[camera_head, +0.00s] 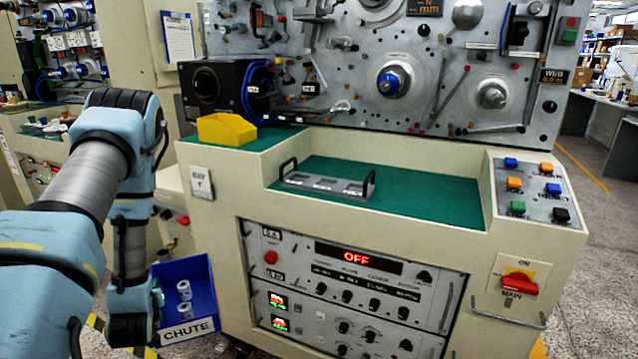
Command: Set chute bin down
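The chute bin (186,327) is a blue open-topped box with a white label reading CHUTE on its front. It shows at the lower left, beside the machine's lower front. Several small silver spools or cylinders lie inside it. My gripper (156,300) is at the bin's left side, with my blue arm coming down from the left. Its fingers are mostly hidden, so I cannot tell whether they are shut on the bin's wall. I cannot tell whether the bin rests on something or is held up.
The cream winding machine (215,230) stands right of the bin. Its green worktop (425,200) carries a grey handled tray (328,186) and a yellow bin (226,129). A control panel reads OFF, beside a red main switch (519,282). Open grey floor (597,300) lies at the right.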

